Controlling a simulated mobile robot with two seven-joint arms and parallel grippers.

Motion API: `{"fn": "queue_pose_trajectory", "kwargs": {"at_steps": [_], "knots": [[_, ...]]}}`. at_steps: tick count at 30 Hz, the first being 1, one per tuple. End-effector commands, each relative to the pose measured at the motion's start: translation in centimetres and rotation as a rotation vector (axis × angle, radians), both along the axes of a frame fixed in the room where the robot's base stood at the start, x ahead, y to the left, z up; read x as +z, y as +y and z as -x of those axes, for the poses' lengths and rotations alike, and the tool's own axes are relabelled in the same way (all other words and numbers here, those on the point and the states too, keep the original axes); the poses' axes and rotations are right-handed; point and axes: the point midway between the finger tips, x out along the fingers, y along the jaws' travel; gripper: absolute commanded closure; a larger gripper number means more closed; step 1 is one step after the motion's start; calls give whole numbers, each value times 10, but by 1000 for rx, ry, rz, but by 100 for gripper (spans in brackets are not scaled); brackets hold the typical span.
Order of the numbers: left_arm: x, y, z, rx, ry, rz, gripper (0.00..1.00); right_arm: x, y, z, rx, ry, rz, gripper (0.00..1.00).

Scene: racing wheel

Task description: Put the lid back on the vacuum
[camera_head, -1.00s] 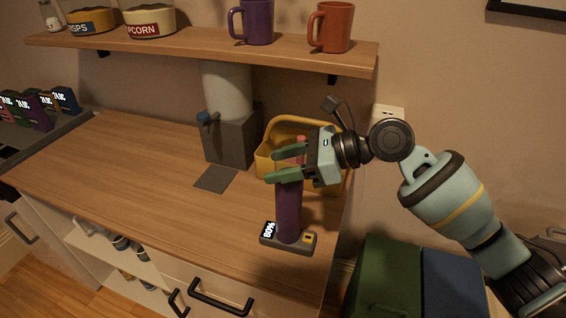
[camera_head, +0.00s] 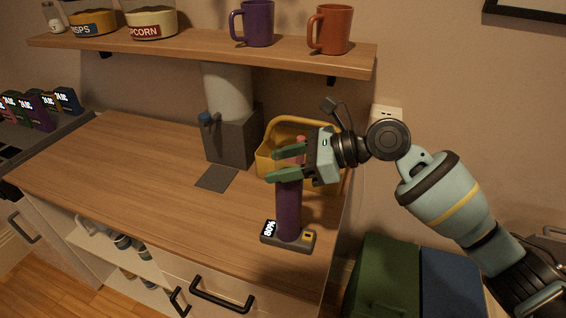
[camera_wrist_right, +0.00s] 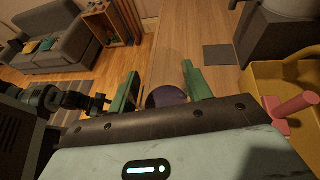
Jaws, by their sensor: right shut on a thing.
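The vacuum (camera_head: 288,213) is a purple upright cylinder on a grey base with an 80% display, near the counter's right front edge. My right gripper (camera_head: 287,166) is right over its top, its green fingers one on each side. In the wrist view, my right gripper (camera_wrist_right: 162,88) is shut on a see-through rounded piece, seemingly the lid (camera_wrist_right: 176,66), with the purple round top (camera_wrist_right: 166,97) below it. The lid is hard to make out, and I cannot tell whether it touches the vacuum. My left gripper is not clearly shown.
A yellow basket (camera_head: 268,160) with a pink item stands just behind my right gripper. A grey appliance (camera_head: 230,138) with a dark mat (camera_head: 217,178) is left of it. A shelf (camera_head: 200,48) with mugs hangs above. The counter's left half is clear.

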Motion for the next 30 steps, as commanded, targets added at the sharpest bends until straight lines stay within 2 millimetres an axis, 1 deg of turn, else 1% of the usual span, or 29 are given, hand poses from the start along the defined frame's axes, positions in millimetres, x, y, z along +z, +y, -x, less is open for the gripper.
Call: {"fn": "queue_pose_trajectory", "kwargs": {"at_steps": [11, 12, 17, 18, 23, 25, 28, 29, 30], "knots": [[0, 0, 0, 0, -1, 0, 64, 0, 0, 0, 0, 0, 0, 76], [0, 0, 0, 0, -1, 0, 64, 0, 0, 0, 0, 0, 0, 49], [0, 0, 0, 0, -1, 0, 64, 0, 0, 0, 0, 0, 0, 28], [0, 0, 0, 0, -1, 0, 64, 0, 0, 0, 0, 0, 0, 25], [0, 0, 0, 0, -1, 0, 64, 0, 0, 0, 0, 0, 0, 25], [0, 0, 0, 0, -1, 0, 64, 0, 0, 0, 0, 0, 0, 19], [0, 0, 0, 0, -1, 0, 64, 0, 0, 0, 0, 0, 0, 6], [0, 0, 0, 0, -1, 0, 64, 0, 0, 0, 0, 0, 0, 3], [0, 0, 0, 0, -1, 0, 64, 0, 0, 0, 0, 0, 0, 3]]}}
